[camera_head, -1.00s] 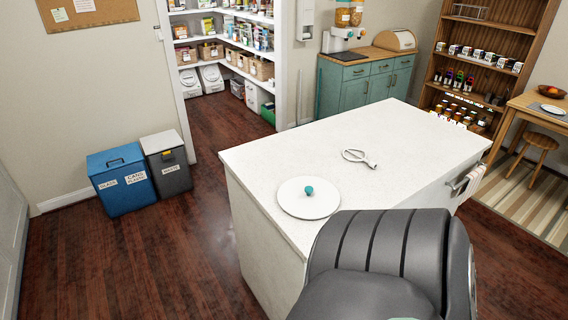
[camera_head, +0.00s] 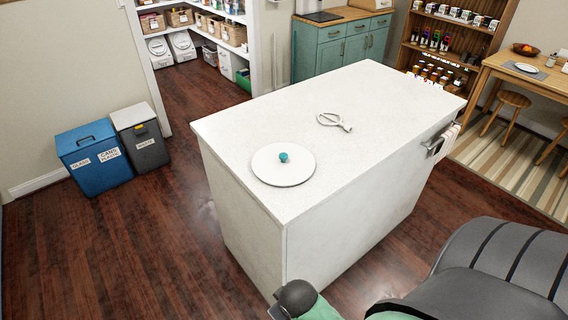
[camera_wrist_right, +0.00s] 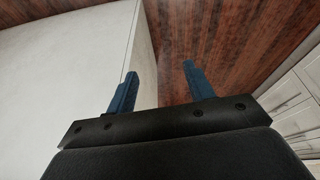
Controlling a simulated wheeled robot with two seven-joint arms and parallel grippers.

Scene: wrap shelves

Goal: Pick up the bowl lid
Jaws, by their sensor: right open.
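The bowl lid (camera_head: 270,168) is a flat white disc with a teal knob (camera_head: 283,157). It lies on the near left part of the white island top (camera_head: 350,95) in the head view. My right gripper (camera_wrist_right: 158,82) shows in the right wrist view, with two blue fingers apart and nothing between them. The lid is not in the wrist view. My left gripper is not in view.
A whitish looped utensil (camera_head: 333,122) lies on the island behind the lid. A towel (camera_head: 443,141) hangs at the island's right end. Blue (camera_head: 93,160) and grey (camera_head: 141,140) bins stand at the left. Open floor lies between bins and island.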

